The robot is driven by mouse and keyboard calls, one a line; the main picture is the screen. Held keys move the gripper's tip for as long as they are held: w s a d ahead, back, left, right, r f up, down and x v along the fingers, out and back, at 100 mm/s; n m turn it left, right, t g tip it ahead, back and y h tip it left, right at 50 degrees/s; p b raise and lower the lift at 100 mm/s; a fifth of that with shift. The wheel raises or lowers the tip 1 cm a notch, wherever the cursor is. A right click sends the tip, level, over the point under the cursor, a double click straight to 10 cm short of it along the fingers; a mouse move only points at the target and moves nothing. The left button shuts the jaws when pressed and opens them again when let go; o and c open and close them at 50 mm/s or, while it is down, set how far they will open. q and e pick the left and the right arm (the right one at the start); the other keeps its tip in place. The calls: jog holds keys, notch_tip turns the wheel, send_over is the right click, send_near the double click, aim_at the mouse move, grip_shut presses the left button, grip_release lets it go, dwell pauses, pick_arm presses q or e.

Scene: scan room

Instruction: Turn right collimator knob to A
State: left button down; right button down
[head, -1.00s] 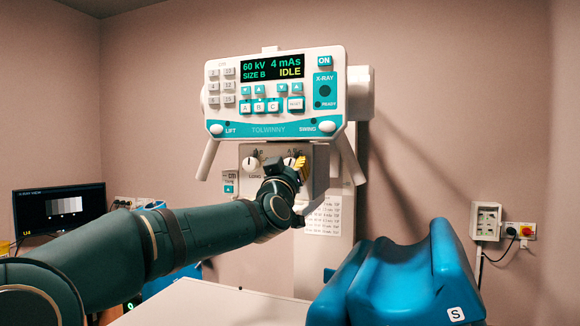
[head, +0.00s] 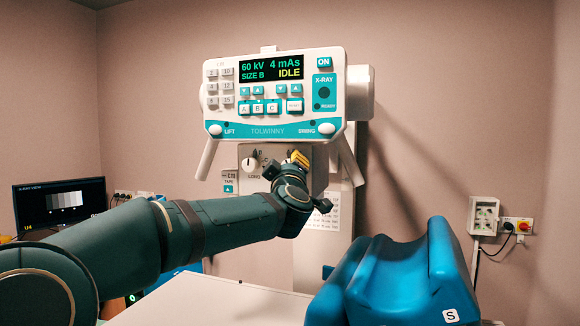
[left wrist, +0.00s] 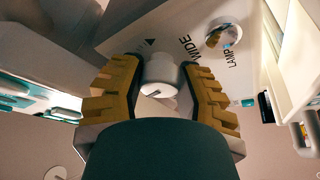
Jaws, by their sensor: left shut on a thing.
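The right collimator knob (left wrist: 161,77) is a white round knob on the collimator's front face, labelled WIDE. In the left wrist view it sits between the yellow ridged fingers of my left gripper (left wrist: 158,88), which is shut on it. In the head view my left gripper (head: 298,160) is at the collimator box (head: 321,168) below the console, and its fingers and wrist hide the right knob. The knob's pointer setting cannot be read clearly. The left collimator knob (head: 250,164), labelled LONG, is clear of the gripper. My right gripper is not in view.
The console (head: 272,95) above reads SIZE B and IDLE, with slanting handles on both sides. A LAMP button (left wrist: 224,37) is near the gripped knob. A blue padded support (head: 405,280) stands at lower right by the white table (head: 215,305).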

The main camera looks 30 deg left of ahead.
pick_arm(q)
jog(key=shift+r, duration=0.15)
jog(key=c, duration=0.5)
grip_release()
jog(key=shift+c, duration=0.2)
jog(key=shift+s, duration=0.1)
jog(key=v, duration=1.2)
